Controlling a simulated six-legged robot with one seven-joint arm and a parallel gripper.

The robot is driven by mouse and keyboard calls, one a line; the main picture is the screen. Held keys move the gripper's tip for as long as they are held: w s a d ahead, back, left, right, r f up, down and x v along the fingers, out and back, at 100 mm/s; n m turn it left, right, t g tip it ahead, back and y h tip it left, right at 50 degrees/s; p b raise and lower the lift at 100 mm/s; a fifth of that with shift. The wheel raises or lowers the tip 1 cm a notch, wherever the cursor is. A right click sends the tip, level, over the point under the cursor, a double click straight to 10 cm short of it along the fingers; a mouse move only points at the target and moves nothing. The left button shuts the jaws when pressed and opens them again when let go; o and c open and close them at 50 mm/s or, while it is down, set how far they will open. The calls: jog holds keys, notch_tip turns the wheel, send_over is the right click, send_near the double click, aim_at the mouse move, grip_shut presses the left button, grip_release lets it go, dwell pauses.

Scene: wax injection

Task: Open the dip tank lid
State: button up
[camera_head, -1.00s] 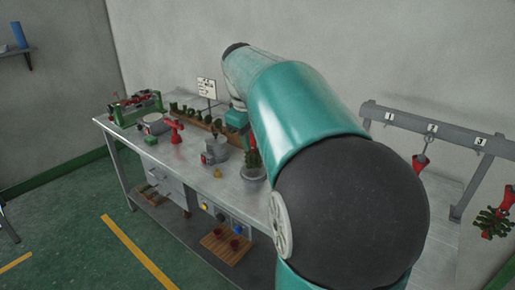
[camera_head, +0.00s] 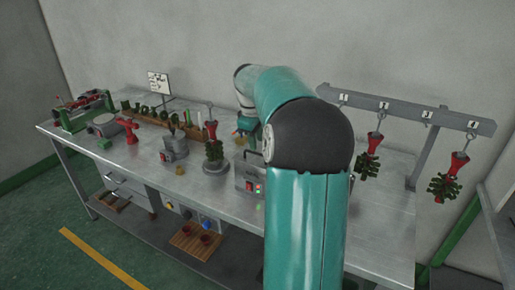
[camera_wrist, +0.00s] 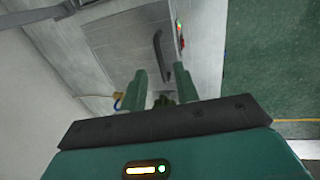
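The dip tank is a grey metal box (camera_head: 243,187) with small lights on its front, partly hidden behind my arm in the head view. In the wrist view its flat metal lid (camera_wrist: 120,42) lies shut, with a dark curved bar handle (camera_wrist: 160,55). My gripper (camera_wrist: 159,72) is open, with its two green fingers apart. The fingertips are near one end of the handle, which lies in line with the gap between them. I cannot tell whether they touch it. In the head view the gripper is mostly hidden behind my arm.
A wax tree (camera_head: 213,150) on a round base stands left of the tank, with a grey pot (camera_head: 173,150) farther left. A rack bar (camera_head: 400,108) with hanging red-topped trees stands at the right. A cable (camera_wrist: 117,102) shows beside the tank.

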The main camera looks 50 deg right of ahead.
jog(key=f, duration=0.4)
jog(key=shift+w+d+f, duration=0.15)
jog(key=shift+d, duration=0.25)
grip_shut()
